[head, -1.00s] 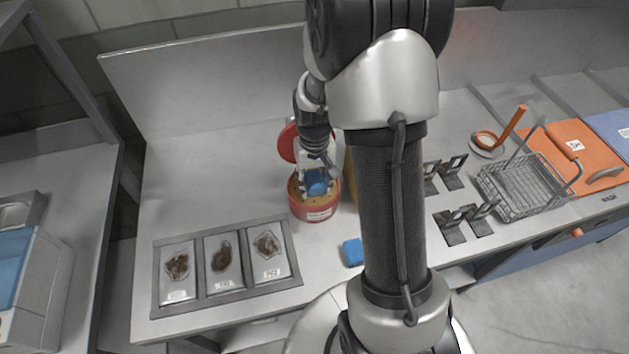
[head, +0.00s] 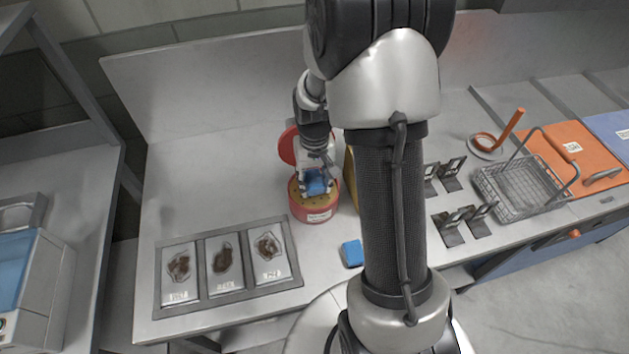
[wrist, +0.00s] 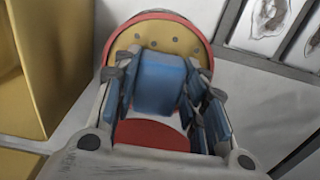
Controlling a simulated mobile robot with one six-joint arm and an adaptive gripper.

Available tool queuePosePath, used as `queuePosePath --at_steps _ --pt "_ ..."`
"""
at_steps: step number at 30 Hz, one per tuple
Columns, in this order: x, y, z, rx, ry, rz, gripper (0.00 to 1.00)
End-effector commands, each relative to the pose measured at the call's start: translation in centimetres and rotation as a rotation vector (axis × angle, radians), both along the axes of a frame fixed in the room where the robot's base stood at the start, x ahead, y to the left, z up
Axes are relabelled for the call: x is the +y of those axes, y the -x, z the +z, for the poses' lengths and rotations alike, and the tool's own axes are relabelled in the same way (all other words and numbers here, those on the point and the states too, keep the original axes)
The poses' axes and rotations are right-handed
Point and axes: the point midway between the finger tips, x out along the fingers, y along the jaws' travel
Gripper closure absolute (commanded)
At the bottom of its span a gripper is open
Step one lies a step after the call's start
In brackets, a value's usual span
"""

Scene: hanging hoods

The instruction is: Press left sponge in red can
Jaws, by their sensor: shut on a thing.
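The red can (head: 318,216) stands on the counter with a yellow, dotted top face; its round red lid (head: 287,146) is open at the back. My gripper (head: 317,186) is shut on a blue sponge (head: 316,181) over the can's top. In the wrist view the sponge (wrist: 160,82) sits between the gripper's blue-padded fingers (wrist: 165,95), with the can's dotted top (wrist: 158,36) behind it. I cannot tell whether the sponge touches that top. A second blue sponge (head: 352,253) lies on the counter near the front edge.
A yellow box (head: 349,178) stands close right of the can, partly behind my arm. A grey tray with three sample panels (head: 228,292) lies front left. Black metal holders (head: 451,226) and a wire basket (head: 522,188) are on the right. The counter left of the can is clear.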

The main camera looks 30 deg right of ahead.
Motion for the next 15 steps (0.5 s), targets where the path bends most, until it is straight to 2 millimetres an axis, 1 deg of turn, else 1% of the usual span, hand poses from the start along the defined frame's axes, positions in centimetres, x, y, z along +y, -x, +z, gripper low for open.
queuePosePath --at_steps 1,15 --pt "0.0 0.0 0.8 -0.001 0.000 0.000 0.80" --pt "0.0 -0.1 4.6 -0.001 0.000 0.000 0.80"
